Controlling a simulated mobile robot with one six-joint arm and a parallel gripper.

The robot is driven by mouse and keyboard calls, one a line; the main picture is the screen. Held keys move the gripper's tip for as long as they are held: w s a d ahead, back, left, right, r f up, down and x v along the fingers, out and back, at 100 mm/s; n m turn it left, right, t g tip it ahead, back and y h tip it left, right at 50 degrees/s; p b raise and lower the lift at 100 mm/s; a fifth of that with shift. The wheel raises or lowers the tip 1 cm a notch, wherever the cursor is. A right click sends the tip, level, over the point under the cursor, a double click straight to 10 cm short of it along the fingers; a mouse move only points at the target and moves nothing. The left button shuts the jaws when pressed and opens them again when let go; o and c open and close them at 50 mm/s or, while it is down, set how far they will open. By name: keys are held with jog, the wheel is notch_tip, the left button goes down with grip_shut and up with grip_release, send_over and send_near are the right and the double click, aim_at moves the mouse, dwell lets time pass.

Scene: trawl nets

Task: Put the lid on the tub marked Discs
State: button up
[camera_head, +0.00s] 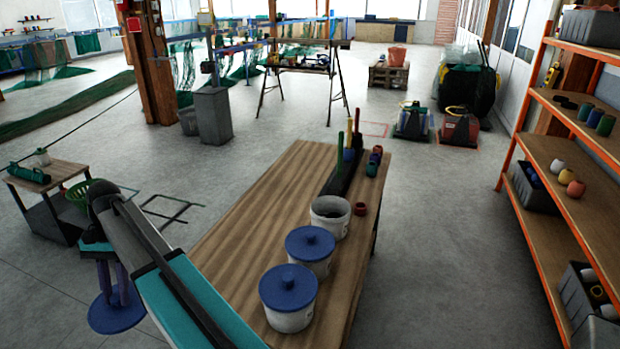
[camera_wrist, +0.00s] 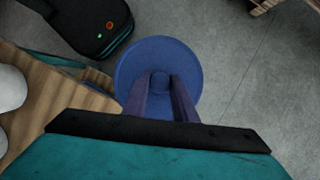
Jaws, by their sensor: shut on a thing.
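My gripper (camera_head: 113,288) is shut on the knob of a round blue lid (camera_head: 118,318). The lid hangs level off the table's left side, over the floor. In the wrist view my gripper's fingers (camera_wrist: 160,82) pinch the knob at the middle of the lid (camera_wrist: 160,54). An open white tub (camera_head: 329,228) stands on the wooden table (camera_head: 245,222), with no lid on it. Two more white tubs, nearer me, wear blue lids (camera_head: 310,243) (camera_head: 288,287). I cannot read the marking on any tub.
A dark rack with upright coloured pegs (camera_head: 343,176) stands behind the open tub, with small coloured cups (camera_head: 372,165) beside it. A small dark red ring (camera_head: 360,209) lies right of the tub. Orange-framed shelves (camera_head: 571,195) stand at the right, with clear floor between.

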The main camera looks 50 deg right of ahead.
jog(key=shift+w+d, duration=0.1)
jog(key=shift+d, duration=0.1)
jog(key=d+r+m+t+p, duration=0.25)
jog(key=d+m, duration=0.45)
jog(key=d, duration=1.1)
jog(key=d+r+m+t+p, duration=0.1)
jog(key=d+m+t+p, duration=0.35)
jog(key=d, duration=1.25)
jog(key=s+d+r+m+h, duration=0.1)
jog(key=s+d+m, duration=0.3)
jog(key=d, duration=0.7)
jog(key=s+d+r+m+h+p, duration=0.1)
jog(key=s+d+m, duration=0.4)
jog(key=s+d, duration=0.4)
jog(key=s+d+r+m+h+p, duration=0.1)
jog(key=s+d+m, duration=0.4)
jog(key=d, duration=0.8)
jog(key=shift+s+d+r+h, duration=0.25)
jog(key=shift+s+h, duration=0.05)
jog(key=shift+s, duration=0.55)
jog(key=shift+f, duration=0.2)
